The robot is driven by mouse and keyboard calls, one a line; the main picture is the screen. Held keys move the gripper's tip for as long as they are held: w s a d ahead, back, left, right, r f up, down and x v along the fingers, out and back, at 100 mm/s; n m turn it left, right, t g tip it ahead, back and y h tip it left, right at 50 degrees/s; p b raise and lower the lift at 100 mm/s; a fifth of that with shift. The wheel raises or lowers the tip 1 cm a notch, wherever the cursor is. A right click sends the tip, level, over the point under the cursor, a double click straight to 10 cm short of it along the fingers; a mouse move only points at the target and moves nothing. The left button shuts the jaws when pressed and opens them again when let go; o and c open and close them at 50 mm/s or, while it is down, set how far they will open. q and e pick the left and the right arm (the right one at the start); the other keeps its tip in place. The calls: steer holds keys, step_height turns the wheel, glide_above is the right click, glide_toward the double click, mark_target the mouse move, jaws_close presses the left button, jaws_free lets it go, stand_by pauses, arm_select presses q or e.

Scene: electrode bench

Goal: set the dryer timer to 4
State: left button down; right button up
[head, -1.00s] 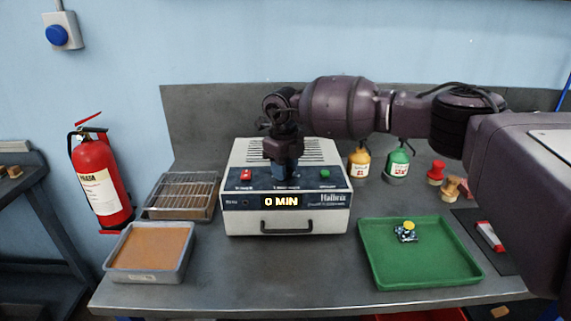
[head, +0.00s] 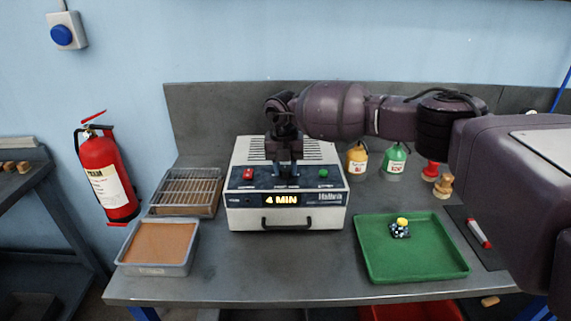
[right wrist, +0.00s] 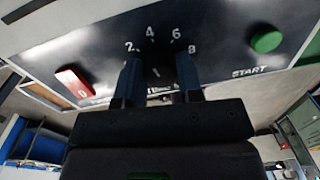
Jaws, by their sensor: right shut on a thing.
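The dryer (head: 240,215) is a white box with a dark control panel, and it stands in the middle of the bench. Its display (head: 282,200) reads "4 MIN". My right gripper (head: 288,172) reaches down onto the middle of the panel, shut on the timer knob. In the right wrist view, the dark knob (right wrist: 157,80) is between the two fingers, with a light mark below the printed 4. The numbers 2, 4 and 6 show around it. The fingers hide much of the knob. My left gripper is out of view.
The red button (head: 248,174) and green start button (head: 323,174) flank the gripper. A wire rack tray (head: 187,192) and a brown-filled tray (head: 158,243) stand left. A green tray (head: 412,265) and two bottles (head: 356,162) stand right.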

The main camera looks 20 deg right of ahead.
mark_target(284, 168)
steer(key=shift+r+m, duration=0.1)
steer(key=shift+m, duration=1)
steer(key=o, duration=0.9)
step_height(284, 168, up, 11)
steer(key=shift+w+a+f+b, duration=0.1)
steer(key=shift+w+a+b, duration=0.05)
steer(key=shift+b, duration=0.2)
